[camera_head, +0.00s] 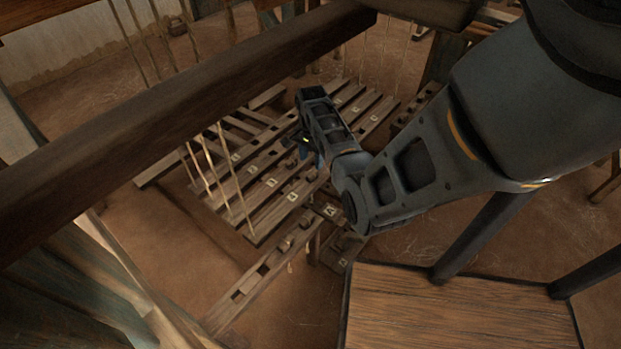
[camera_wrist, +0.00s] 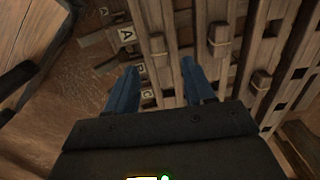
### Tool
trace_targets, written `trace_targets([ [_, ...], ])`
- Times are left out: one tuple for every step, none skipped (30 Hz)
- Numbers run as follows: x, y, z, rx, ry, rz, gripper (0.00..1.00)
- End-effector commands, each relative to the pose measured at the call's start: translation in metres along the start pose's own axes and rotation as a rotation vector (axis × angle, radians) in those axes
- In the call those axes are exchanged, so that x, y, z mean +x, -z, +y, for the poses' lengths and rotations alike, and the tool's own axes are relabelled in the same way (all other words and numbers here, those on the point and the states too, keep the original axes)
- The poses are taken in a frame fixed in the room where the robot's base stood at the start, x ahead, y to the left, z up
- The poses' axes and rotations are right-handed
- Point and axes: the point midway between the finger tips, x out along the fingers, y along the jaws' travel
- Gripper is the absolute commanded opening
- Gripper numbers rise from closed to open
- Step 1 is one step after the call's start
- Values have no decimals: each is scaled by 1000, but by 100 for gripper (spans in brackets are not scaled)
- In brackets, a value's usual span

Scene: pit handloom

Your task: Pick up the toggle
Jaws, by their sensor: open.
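Small wooden blocks bound with pale cord, which look like toggles, sit on the slotted wooden treadles in the wrist view. One (camera_wrist: 159,45) lies just beyond the gap between my fingertips, a second (camera_wrist: 219,40) is right of my right finger, and a third (camera_wrist: 261,82) is farther right. I cannot tell which is the task's toggle. My gripper (camera_wrist: 158,66) has its two blue fingers apart with nothing between them, over the treadles. In the head view my gripper (camera_head: 309,160) is above the treadles, partly hidden by my wrist.
The treadles (camera_head: 262,190) carry lettered tags, and one tag (camera_wrist: 126,34) reads A. Thin cords (camera_head: 215,175) hang down to them at left. A thick dark beam (camera_head: 170,95) crosses above. A wooden bench top (camera_head: 450,310) is at front right. Earth floor (camera_head: 150,240) is bare at left.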

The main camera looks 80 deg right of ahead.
Motion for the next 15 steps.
trace_targets([
  [8, 0, 0, 0, 0, 0, 53],
  [10, 0, 0, 0, 0, 0, 53],
  [13, 0, 0, 0, 0, 0, 53],
  [14, 1, 0, 0, 1, 0, 53],
  [16, 1, 0, 0, 1, 0, 53],
  [20, 1, 1, -1, 1, 1, 53],
  [23, 1, 1, -1, 1, 1, 53],
  [27, 1, 1, -1, 1, 0, 53],
  [33, 2, 2, -1, 1, 0, 53],
  [38, 2, 2, -1, 1, 0, 53],
  [43, 2, 2, -1, 1, 0, 53],
  [49, 3, 2, -2, 1, 0, 53],
  [53, 3, 2, -2, 1, 0, 53],
  [56, 2, 2, -2, 1, 0, 53],
  [60, 2, 2, -3, 1, 1, 53],
])
